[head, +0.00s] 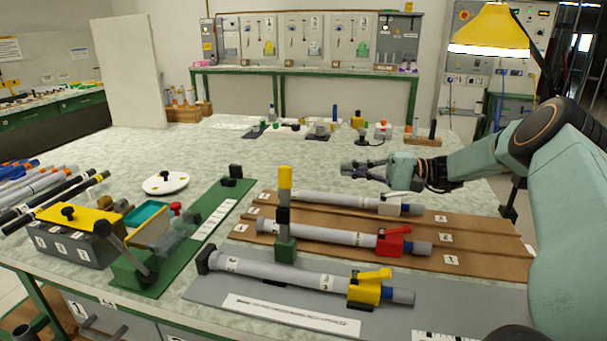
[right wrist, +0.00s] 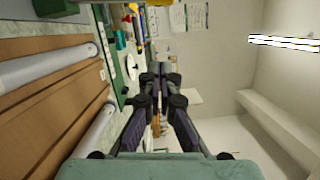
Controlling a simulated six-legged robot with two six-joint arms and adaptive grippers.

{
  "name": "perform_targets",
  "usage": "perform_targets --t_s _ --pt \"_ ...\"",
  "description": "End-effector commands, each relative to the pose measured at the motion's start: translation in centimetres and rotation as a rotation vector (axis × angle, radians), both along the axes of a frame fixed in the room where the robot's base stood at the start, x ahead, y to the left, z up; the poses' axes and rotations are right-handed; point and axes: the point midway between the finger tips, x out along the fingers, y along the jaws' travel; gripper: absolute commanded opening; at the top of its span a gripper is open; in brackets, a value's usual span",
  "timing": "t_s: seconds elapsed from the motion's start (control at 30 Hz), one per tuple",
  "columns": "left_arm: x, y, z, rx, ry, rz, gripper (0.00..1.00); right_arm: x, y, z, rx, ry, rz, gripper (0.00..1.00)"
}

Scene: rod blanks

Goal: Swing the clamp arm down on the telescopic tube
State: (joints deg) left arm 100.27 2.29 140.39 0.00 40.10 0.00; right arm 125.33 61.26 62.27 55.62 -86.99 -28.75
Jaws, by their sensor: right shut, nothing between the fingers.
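A grey telescopic tube (head: 280,274) lies in front on a grey mat, with a yellow clamp (head: 366,290) near its right end. The yellow clamp's arm (head: 374,274) stands raised, tilted above its body. A second tube (head: 318,233) on a brown board has a red clamp (head: 392,242). A third tube (head: 335,200) farther back has a white clamp (head: 400,196). My right gripper (head: 350,168) is above and behind the third tube, shut and empty, apart from every clamp. It also shows in the right wrist view (right wrist: 160,75). My left gripper is not in view.
A green post with a yellow top (head: 285,185) stands among the tubes. A green fixture (head: 190,230) and a grey box with a yellow lid (head: 75,245) are at left. Small parts (head: 320,130) stand at the back. Table behind the third tube is mostly clear.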

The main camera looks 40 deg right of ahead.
Motion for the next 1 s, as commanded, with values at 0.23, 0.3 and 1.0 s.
perform_targets --t_s 0.23,0.3,1.0 --pt "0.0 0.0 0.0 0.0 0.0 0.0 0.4 0.2 0.4 0.1 0.0 -0.001 0.002 0.0" --pt "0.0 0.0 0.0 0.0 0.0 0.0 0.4 0.6 0.8 0.1 0.0 -0.001 0.002 0.0" --pt "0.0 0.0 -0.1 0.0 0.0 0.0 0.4 4.8 9.4 1.0 0.004 -0.001 0.0 0.0"
